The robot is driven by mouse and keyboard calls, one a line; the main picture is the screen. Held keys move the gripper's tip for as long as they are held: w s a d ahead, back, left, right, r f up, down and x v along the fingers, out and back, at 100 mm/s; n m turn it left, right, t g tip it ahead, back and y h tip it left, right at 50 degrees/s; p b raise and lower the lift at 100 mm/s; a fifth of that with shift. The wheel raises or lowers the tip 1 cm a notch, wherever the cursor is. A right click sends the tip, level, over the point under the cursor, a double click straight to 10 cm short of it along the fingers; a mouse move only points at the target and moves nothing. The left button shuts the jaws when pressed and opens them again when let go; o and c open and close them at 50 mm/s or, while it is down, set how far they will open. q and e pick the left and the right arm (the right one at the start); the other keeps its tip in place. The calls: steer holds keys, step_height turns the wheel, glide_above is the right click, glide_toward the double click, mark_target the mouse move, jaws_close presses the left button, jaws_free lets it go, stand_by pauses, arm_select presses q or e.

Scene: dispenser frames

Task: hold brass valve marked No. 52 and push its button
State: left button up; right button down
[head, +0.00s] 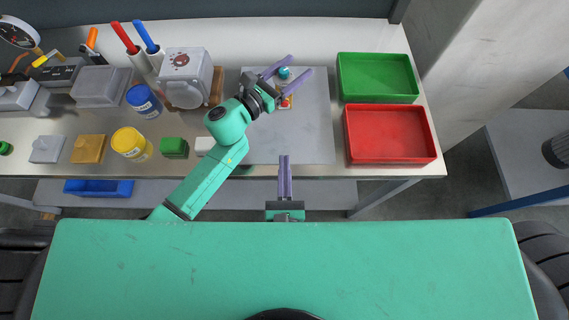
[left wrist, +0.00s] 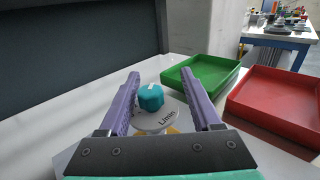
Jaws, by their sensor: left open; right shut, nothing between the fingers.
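I cannot read No. 52 on anything, and no thing is clearly the brass valve or its button. A teal faceted cap (head: 284,73) stands on the grey mat. In the left wrist view the teal cap (left wrist: 151,97) sits above a white round piece (left wrist: 157,124) lettered "Linen", with some yellow below. My left gripper (head: 284,74) is open, its fingers on either side of the cap with gaps; it also shows in the left wrist view (left wrist: 166,95). A brass-coloured block (head: 88,149) is at the left front. My right gripper (head: 285,158) is shut and empty near the table's front edge.
A green tray (head: 378,99) and a red tray (head: 390,160) stand to the right of the grey mat (head: 312,140). A white dispenser (head: 187,75), a blue jar (head: 144,100), a yellow jar (head: 131,144) and a green block (head: 174,148) stand left. The mat's right part is clear.

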arm_select(q)
steer(key=v, duration=1.1)
steer(key=shift+s+a, duration=0.25)
steer(key=shift+s, duration=0.05)
